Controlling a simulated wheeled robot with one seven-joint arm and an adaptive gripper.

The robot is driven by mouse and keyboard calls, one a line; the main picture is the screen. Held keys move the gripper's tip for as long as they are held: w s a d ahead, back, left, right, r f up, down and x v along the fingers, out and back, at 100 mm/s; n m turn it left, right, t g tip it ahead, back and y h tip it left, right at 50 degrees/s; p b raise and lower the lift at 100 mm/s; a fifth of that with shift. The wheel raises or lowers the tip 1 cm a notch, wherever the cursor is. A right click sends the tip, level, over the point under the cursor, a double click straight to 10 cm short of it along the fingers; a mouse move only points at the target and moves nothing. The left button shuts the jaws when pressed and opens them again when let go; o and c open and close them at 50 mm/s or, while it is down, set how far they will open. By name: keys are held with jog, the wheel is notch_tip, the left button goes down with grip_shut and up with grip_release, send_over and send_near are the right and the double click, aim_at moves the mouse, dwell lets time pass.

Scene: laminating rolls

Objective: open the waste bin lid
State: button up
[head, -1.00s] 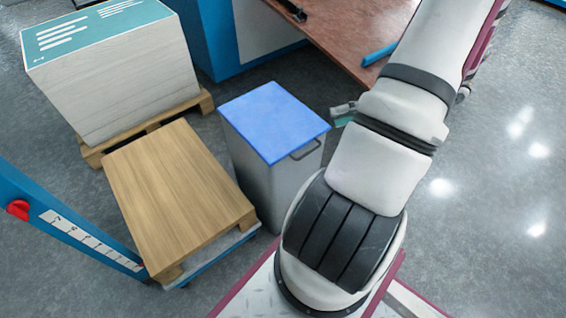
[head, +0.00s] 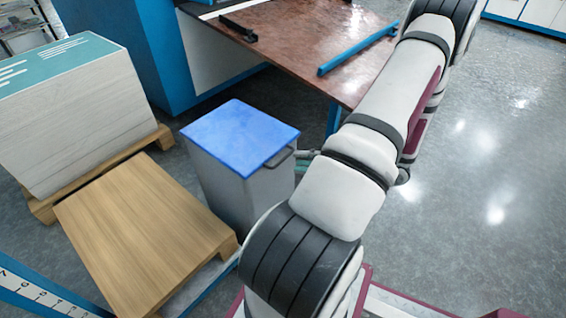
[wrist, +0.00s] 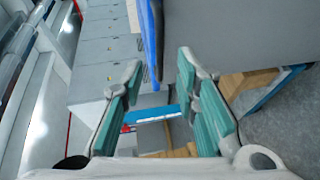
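The waste bin (head: 218,182) is a grey box with a flat blue lid (head: 240,132), which lies shut on top. A dark handle (head: 281,157) juts from its right side in the head view. My gripper (wrist: 159,70) is open, with teal finger pads, and nothing is between the pads. In the head view it is mostly hidden behind my arm, with only a teal finger (head: 303,160) showing just right of the handle. In the wrist view the lid's edge (wrist: 152,40) and the grey bin side (wrist: 235,35) lie just beyond the fingertips. I cannot tell whether they touch.
A wooden board on a low cart (head: 145,225) stands left of the bin, with a paper stack (head: 75,120) on a pallet behind it. A brown table (head: 290,45) with a blue bar (head: 357,48) is behind the bin. The floor at right is clear.

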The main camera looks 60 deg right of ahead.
aim_at(284, 158)
jog(key=shift+b+x, duration=0.75)
jog(key=shift+x, duration=2.3)
jog(key=shift+f, duration=0.1)
grip_shut()
